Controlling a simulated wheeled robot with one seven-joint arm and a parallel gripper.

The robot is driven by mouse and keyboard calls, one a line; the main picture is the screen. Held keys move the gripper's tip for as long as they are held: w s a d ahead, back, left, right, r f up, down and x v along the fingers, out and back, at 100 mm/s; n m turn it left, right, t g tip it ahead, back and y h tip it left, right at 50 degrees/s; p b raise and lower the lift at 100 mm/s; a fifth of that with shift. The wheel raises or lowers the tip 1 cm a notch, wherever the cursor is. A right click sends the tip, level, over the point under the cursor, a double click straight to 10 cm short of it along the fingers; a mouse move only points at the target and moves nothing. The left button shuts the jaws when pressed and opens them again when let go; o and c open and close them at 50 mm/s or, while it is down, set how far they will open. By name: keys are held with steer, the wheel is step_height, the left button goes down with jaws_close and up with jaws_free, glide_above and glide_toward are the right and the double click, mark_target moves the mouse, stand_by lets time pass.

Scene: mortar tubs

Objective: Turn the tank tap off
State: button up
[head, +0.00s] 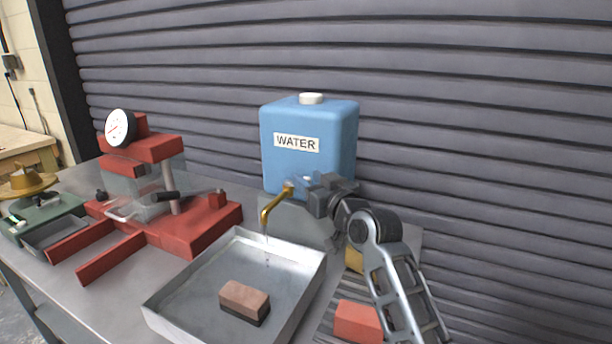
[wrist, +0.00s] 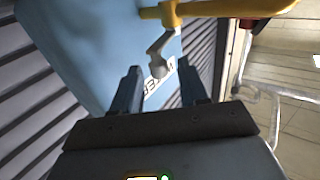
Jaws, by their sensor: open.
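The blue water tank (head: 310,120) stands upright on a grey block against the shutter, with a white cap and a WATER label. Its brass tap (head: 272,207) juts out low on the front, and a thin trickle shows below the spout. In the wrist view the yellow tap body (wrist: 215,10) crosses the top, and its grey lever ends in a round knob (wrist: 157,66). My gripper (head: 298,184) is close to the tap's right side in the head view. In the wrist view my gripper (wrist: 159,78) is open, with the knob between and just beyond its fingertips; contact is unclear.
A metal tray (head: 185,290) under the spout holds a brown brick (head: 245,297). A red press with a dial (head: 190,225) stands left of it. A red block (head: 358,321) lies beside my arm, and a yellow block (head: 354,258) is partly hidden behind it. The ribbed shutter (head: 480,120) closes the back.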

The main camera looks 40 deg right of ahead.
steer(key=shift+x, duration=0.95)
jaws_close()
steer(key=y+b, duration=0.1)
steer(key=b, duration=0.2)
steer(key=shift+d+f+n, duration=0.35)
steer(key=shift+d+n, duration=0.05)
steer(key=n+y+b, duration=0.1)
steer(key=y+b, duration=0.1)
steer(key=b, duration=0.1)
steer(key=shift+w+d+t, duration=0.1)
steer(key=shift+d+t, duration=0.1)
steer(key=shift+t, duration=0.1)
steer(key=shift+r+n+y+b, duration=0.25)
steer(key=shift+n+y+b, duration=0.25)
steer(key=shift+y+b, duration=0.25)
steer(key=shift+d, duration=0.1)
jaws_free()
steer(key=shift+r, duration=0.1)
